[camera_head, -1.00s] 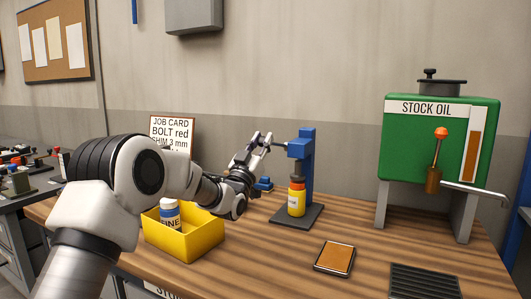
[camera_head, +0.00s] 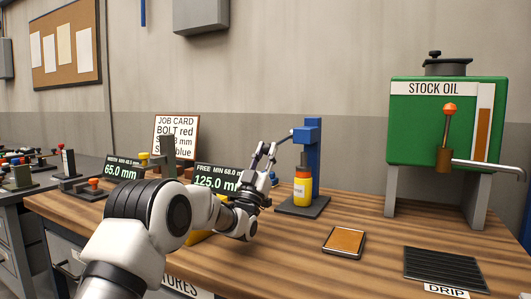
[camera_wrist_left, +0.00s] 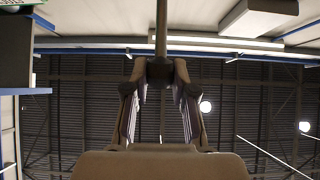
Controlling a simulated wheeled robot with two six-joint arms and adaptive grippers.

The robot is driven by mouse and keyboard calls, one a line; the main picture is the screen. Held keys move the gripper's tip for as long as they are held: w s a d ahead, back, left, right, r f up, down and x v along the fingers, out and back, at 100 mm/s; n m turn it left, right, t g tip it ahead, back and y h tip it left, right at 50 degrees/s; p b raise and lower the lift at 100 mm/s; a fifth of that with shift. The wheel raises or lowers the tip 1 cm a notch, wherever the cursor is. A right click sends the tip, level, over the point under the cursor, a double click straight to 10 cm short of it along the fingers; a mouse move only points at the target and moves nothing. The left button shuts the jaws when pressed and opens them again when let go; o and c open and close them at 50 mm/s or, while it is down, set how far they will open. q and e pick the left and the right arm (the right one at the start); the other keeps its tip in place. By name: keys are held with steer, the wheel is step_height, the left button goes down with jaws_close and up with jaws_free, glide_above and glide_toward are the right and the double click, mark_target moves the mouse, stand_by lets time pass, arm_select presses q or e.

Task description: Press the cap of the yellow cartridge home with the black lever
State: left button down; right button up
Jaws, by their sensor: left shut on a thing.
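The yellow cartridge (camera_head: 302,192) stands upright on the dark base of the blue press (camera_head: 313,160). Its orange-red cap (camera_head: 303,173) is under the press's dark ram; I cannot tell whether a gap is left between them. The lever (camera_head: 282,138) reaches left from the press head and slopes down to my left gripper (camera_head: 268,155). That gripper is shut on the lever's end, left of the press head. In the left wrist view, the fingers (camera_wrist_left: 160,75) close around a dark rod. My right gripper is not in view.
The green stock oil tank (camera_head: 445,120) stands at the right, with a drip grate (camera_head: 446,268) before it. A brown-topped pad (camera_head: 345,241) lies in front of the press. Displays (camera_head: 217,180) and a job card (camera_head: 176,135) stand behind my arm. A yellow box (camera_head: 205,237) is mostly hidden by my arm.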

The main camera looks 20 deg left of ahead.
arm_select(q)
steer(key=shift+w+d+f, duration=0.1)
steer(key=shift+w+f, duration=0.05)
steer(key=shift+f, duration=0.5)
steer(key=c, duration=1.1)
jaws_free()
steer(key=shift+o, duration=0.7)
steer(key=shift+w+f, duration=0.2)
steer(key=shift+w, duration=0.25)
steer(key=shift+s+r, duration=0.3)
steer(key=s+f, duration=0.1)
steer(key=s, duration=1.1)
steer(key=shift+s+a, duration=0.25)
steer(key=shift+s, duration=0.05)
steer(key=shift+f, duration=0.2)
